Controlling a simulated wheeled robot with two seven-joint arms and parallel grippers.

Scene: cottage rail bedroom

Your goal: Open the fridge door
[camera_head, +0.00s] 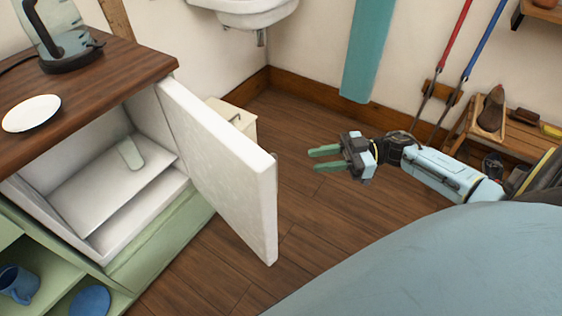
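The fridge (70,222) is a small white box set under the wooden counter at the left, and its inside with a pale shelf shows. Its thick white door (222,165) stands swung wide open, out over the floor. My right gripper (318,159) has green fingers that are apart with nothing between them. It is to the right of the door, clear of it, and points left towards it. My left gripper does not show.
A wooden counter (120,68) above the fridge bears a kettle (62,40) and a white plate (31,113). Green shelves below hold a blue mug (18,284). A small cream bin (233,118) stands behind the door. A bench (510,143) is at the right. The middle floor is clear.

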